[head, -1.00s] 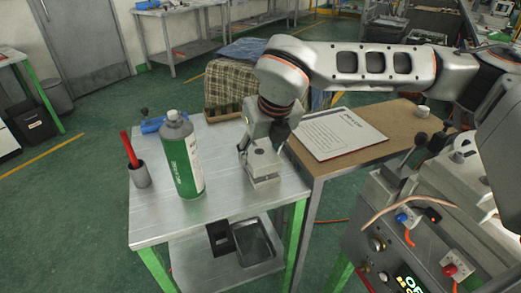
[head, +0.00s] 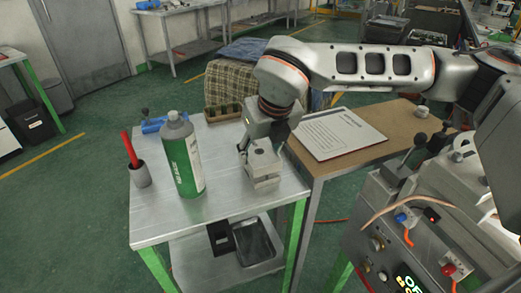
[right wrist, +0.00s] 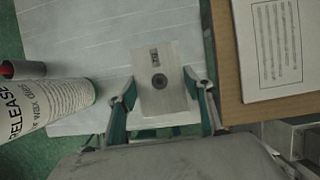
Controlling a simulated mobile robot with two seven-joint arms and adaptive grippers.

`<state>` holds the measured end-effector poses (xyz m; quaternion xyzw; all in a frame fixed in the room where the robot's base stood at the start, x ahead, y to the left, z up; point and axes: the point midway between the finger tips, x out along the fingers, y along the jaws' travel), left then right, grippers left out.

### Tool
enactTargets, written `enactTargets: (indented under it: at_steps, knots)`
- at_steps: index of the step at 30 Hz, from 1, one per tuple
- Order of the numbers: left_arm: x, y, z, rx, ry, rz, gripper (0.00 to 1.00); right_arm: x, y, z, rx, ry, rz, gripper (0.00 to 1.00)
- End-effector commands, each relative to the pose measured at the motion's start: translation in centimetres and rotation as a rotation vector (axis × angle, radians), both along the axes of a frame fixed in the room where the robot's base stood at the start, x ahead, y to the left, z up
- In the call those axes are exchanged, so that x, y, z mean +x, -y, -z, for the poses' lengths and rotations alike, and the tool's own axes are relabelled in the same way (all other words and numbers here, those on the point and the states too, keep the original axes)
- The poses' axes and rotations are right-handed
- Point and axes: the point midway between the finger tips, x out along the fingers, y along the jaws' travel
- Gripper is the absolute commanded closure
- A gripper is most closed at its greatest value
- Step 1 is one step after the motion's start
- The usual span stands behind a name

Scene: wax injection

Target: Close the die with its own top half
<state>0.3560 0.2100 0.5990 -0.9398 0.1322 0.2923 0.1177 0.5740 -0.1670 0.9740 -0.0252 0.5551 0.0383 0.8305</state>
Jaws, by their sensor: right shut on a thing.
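The die's top half is a pale grey metal block (head: 263,160) held at the right end of the metal table. In the right wrist view this block (right wrist: 158,105) shows a round dark hole and a small marking on its upper face. My right gripper (right wrist: 163,98) is shut on it, one finger at each side. Below it in the head view is the lower part of the die (head: 266,184), largely covered; I cannot tell whether the two halves touch fully. My left gripper is not in view.
A green and white spray can (head: 184,158) and a cup with a red-handled tool (head: 139,174) stand to the left on the table. A brown bench with a paper sheet (head: 338,133) adjoins on the right. A control box (head: 400,235) stands at front right.

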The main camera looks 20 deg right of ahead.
Motion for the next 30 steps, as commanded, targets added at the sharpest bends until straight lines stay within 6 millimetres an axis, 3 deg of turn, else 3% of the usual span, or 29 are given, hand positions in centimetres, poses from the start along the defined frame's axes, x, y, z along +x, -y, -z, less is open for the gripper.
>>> enactTargets:
  at_steps: [30]
  knots:
    - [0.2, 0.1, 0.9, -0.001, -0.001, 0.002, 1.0, 0.0, 0.0, 2.0, 0.001, 0.001, 0.0, 0.81]
